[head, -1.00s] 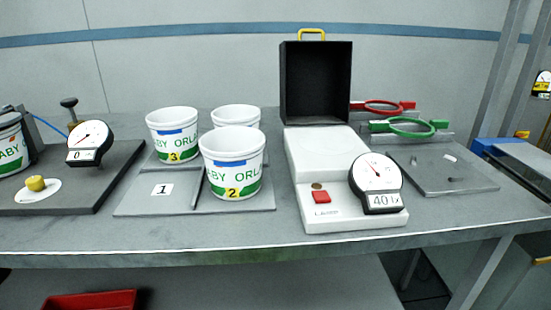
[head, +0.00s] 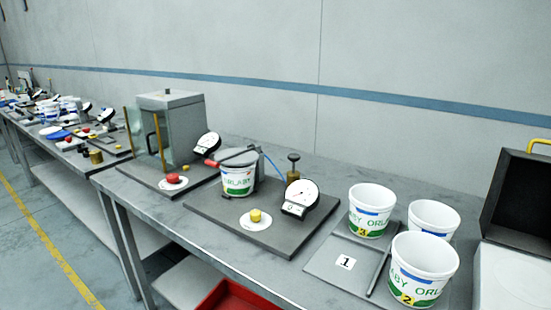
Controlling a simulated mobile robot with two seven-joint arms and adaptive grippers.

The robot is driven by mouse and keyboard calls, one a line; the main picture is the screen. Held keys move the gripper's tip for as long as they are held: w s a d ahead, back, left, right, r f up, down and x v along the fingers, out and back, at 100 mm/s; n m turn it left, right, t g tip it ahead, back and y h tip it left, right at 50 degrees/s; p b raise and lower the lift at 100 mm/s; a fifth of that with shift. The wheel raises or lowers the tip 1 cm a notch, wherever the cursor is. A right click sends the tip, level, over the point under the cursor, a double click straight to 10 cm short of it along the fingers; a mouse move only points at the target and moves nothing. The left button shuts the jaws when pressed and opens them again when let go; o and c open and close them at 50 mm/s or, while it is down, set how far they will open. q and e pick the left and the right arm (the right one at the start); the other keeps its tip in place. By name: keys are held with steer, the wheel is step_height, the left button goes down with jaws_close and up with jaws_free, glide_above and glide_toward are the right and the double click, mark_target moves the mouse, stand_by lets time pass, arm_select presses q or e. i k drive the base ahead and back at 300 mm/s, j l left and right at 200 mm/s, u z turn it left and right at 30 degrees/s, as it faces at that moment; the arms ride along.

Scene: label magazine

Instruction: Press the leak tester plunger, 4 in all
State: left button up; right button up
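The leak tester stands mid-bench in the head view, on a dark grey base plate (head: 222,221). A white and green tub (head: 238,181) sits on it under a grey lid plate with a red-handled lever (head: 212,163). A plunger with a dark round knob (head: 293,158) and brass-coloured lower part stands upright behind the dial. The round dial (head: 302,194) has a small readout that seems to show 0. A yellow button (head: 255,215) sits on a white disc at the front of the plate. Neither of my grippers is in view.
Right of the tester, several tubs (head: 424,270) stand on a divided tray (head: 325,262) with a card marked 1. Left is a glass-sided cabinet (head: 171,120) with a red button (head: 173,178). A black open case (head: 520,195) stands far right. A red bin (head: 235,296) lies below the bench.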

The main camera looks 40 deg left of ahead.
mark_target(294, 157)
steer(key=u, duration=1.7)
